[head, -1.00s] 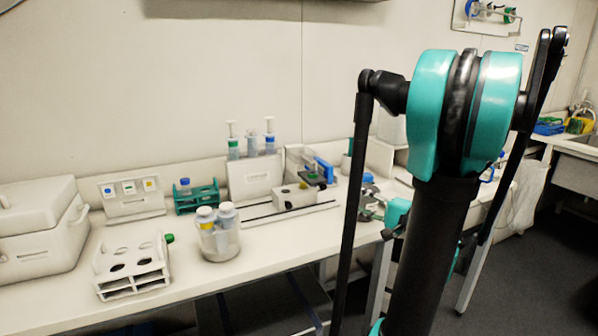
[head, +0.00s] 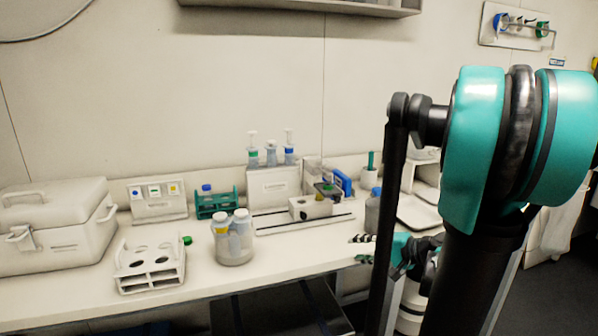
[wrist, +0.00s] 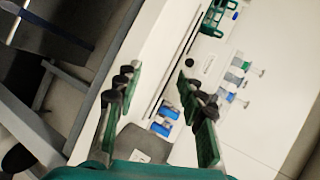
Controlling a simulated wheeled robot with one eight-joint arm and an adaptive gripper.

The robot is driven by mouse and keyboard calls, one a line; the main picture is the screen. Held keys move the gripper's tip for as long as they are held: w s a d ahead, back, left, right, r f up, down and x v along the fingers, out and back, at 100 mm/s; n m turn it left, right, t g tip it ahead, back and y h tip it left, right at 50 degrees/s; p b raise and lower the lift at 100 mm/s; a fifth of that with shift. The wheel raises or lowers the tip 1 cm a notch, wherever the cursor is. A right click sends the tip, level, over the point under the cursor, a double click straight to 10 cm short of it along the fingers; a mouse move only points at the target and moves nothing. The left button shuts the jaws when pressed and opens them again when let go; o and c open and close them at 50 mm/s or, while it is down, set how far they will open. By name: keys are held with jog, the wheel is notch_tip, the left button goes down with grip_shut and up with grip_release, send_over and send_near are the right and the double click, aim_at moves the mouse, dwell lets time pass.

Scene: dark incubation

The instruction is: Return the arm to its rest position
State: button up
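My gripper (head: 362,249) shows in the head view near the front edge of the bench, partly behind my own dark arm link. It points left toward the bench top. In the wrist view my gripper (wrist: 157,110) has its two green-padded fingers spread wide apart, with nothing held between them. My teal and black arm (head: 473,150) stands folded at the right of the head view and hides part of the bench behind it.
The white bench (head: 300,245) holds a white tube rack (head: 150,268), a jar with capped bottles (head: 235,245), a green rack (head: 216,204) and a white cooler box (head: 50,230). A wall shelf (head: 310,6) hangs above. Floor shows at right.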

jog(key=s+a+f+n+g+h, duration=0.35)
jog(key=s+f, duration=0.25)
jog(key=f, duration=0.2)
jog(key=s+d+f+n+g+h, duration=0.1)
jog(key=s+d+f+n+h, duration=0.3)
jog(key=s+d+h, duration=0.1)
jog(key=shift+s+f+h, duration=0.2)
jog(key=shift+s+h, duration=0.35)
jog(key=shift+s, duration=0.15)
